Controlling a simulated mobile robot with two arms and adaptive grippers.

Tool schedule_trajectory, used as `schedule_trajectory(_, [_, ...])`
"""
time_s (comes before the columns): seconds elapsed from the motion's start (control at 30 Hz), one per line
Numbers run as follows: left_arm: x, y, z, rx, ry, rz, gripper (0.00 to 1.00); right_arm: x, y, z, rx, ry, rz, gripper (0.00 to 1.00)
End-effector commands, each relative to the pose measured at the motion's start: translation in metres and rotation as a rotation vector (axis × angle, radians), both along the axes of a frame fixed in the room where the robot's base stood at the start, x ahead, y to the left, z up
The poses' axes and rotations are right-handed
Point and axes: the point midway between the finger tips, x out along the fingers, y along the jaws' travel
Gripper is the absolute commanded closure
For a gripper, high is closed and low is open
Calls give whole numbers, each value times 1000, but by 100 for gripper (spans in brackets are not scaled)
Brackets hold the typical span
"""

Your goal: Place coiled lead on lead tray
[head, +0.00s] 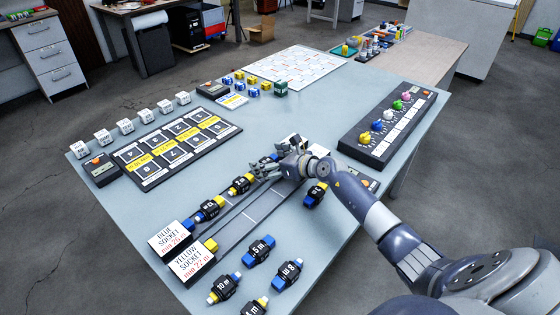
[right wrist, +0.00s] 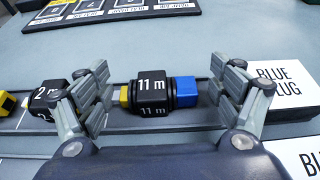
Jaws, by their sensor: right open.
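The lead tray (head: 262,206) is a long dark strip with two lanes on the grey-blue table. Coiled leads are black blocks with yellow and blue ends. In its far lane sit a lead near the socket end (head: 209,208) and a "2 m" lead (head: 242,184), also at the left in the right wrist view (right wrist: 50,94). The "11 m" lead (right wrist: 153,93) lies in the lane, yellow end left, blue end right. My right gripper (head: 266,171) is open around it, one finger beyond each end, with visible gaps. The head view mostly hides this lead. My left gripper is out of view.
Loose leads lie near the front, including "5 m" (head: 259,249), and one right of the tray (head: 315,194). "BLUE SOCKET" (head: 171,239) and "YELLOW SOCKET" (head: 191,264) blocks stand at the tray's near end. A knob panel (head: 388,125) and numbered board (head: 176,147) flank the work area.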

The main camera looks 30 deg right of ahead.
Motion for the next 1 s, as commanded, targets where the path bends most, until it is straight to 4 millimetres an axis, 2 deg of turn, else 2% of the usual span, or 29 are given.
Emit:
schedule_trajectory(0.4, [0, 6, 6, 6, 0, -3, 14, -68, -24, 27, -3, 3, 1, 14])
schedule_trajectory(0.6, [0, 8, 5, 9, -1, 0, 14, -93, -32, 38, -2, 3, 0, 14])
schedule_trajectory(0.8, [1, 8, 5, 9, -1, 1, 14, -103, -36, 44, -1, 1, 1, 14])
schedule_trajectory(1.0, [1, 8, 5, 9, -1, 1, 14, -105, -36, 45, 0, 1, 0, 14])
